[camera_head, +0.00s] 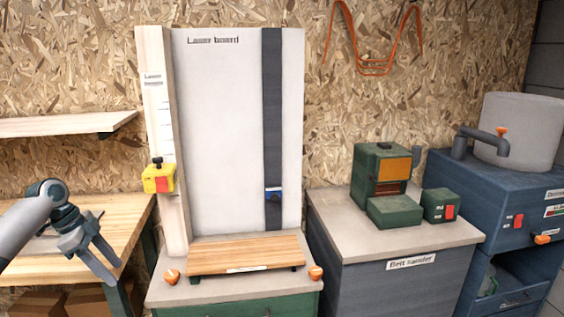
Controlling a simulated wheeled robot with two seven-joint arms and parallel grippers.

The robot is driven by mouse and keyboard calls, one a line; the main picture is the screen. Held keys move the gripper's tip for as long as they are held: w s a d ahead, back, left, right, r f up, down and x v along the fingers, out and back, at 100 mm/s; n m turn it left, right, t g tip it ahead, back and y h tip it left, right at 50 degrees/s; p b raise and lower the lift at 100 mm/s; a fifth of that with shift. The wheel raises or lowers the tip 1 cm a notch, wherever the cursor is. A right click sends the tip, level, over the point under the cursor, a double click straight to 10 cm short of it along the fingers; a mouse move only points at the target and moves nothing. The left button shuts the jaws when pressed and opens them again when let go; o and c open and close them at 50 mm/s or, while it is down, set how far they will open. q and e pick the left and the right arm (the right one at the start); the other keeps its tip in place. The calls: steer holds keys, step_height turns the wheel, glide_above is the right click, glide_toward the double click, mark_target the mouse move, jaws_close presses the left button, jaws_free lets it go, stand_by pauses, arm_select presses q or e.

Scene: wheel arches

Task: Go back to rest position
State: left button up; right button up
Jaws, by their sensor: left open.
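My left gripper (102,262) is at the lower left, in front of the wooden workbench (138,221). Its two fingers point down and to the right. They are apart, with nothing visible between them. My left arm comes in from the left edge. My right gripper is not in view.
The laser board (222,130) stands on a cabinet with a wooden plate (245,254) at its foot. The belt sander (381,182) and a blue machine (505,195) stand to the right. A wooden shelf (60,125) is on the left wall. Cardboard boxes (40,302) lie under the workbench.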

arm_select(q)
steer(key=w+d+f+n+t, duration=0.1)
steer(key=w+d+f+n, duration=0.15)
steer(key=f, duration=0.75)
steer(key=w+d+f+n, duration=0.1)
steer(key=d+f, duration=0.2)
steer(key=f, duration=0.6)
steer(key=s+d+f+n+t+y, duration=0.1)
steer(key=s+d+f, duration=0.2)
steer(key=f, duration=0.5)
steer(key=s+d+f+n, duration=0.1)
steer(key=s+d+f, duration=0.15)
steer(key=f, duration=0.55)
steer(key=s+d+f+n+t+y, duration=0.1)
steer(key=s+d+f, duration=0.15)
steer(key=f, duration=0.45)
steer(key=s+d+f+n, duration=0.1)
steer(key=s+d+f, duration=0.5)
steer(key=s, duration=0.5)
steer(key=s+d+f+n+t, duration=0.1)
steer(key=s+d+f+n, duration=0.1)
steer(key=s+d+f, duration=0.4)
steer(key=s+d+f+n+t, duration=0.1)
steer(key=s+d+f, duration=0.5)
steer(key=s, duration=1)
steer(key=shift+f+n, duration=0.35)
steer(key=shift+f, duration=0.55)
